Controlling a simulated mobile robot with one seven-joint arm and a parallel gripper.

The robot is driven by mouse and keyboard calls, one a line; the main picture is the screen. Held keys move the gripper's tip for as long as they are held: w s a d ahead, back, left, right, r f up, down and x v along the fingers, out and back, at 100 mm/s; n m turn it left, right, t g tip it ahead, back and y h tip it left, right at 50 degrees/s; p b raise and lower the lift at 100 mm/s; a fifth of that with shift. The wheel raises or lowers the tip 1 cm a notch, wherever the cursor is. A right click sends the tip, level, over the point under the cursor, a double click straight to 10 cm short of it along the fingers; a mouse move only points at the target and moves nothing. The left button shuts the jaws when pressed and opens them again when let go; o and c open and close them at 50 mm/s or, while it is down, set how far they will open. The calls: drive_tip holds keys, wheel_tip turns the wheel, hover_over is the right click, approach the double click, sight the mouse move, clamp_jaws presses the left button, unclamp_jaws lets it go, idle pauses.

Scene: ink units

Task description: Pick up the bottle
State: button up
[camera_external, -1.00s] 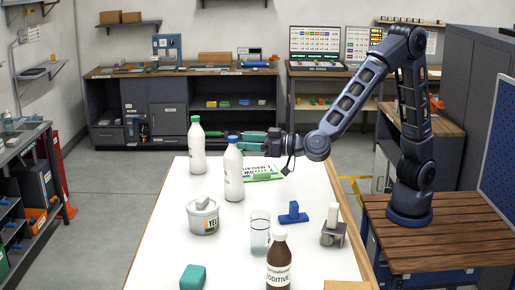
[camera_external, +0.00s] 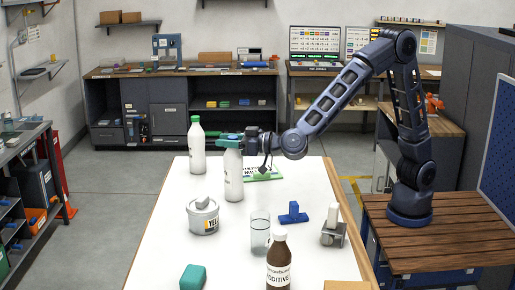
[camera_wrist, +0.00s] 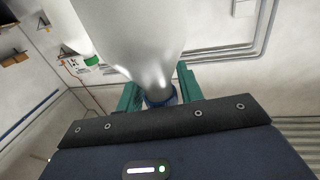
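The white bottle with a blue cap (camera_external: 234,178) stands upright on the white table (camera_external: 160,252). My gripper (camera_external: 230,139) is level with its top, and its teal fingers hide the cap in the external view. In the wrist view my gripper (camera_wrist: 160,92) has one finger on either side of the bottle's blue cap (camera_wrist: 159,97). The pale bottle body (camera_wrist: 140,30) fills the upper middle there and covers part of the fingers. The fingers look open around the cap; any contact is hard to see.
A white bottle with a green cap (camera_external: 196,155) stands close by on the left.

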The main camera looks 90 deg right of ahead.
clamp_jaws()
idle(1.1)
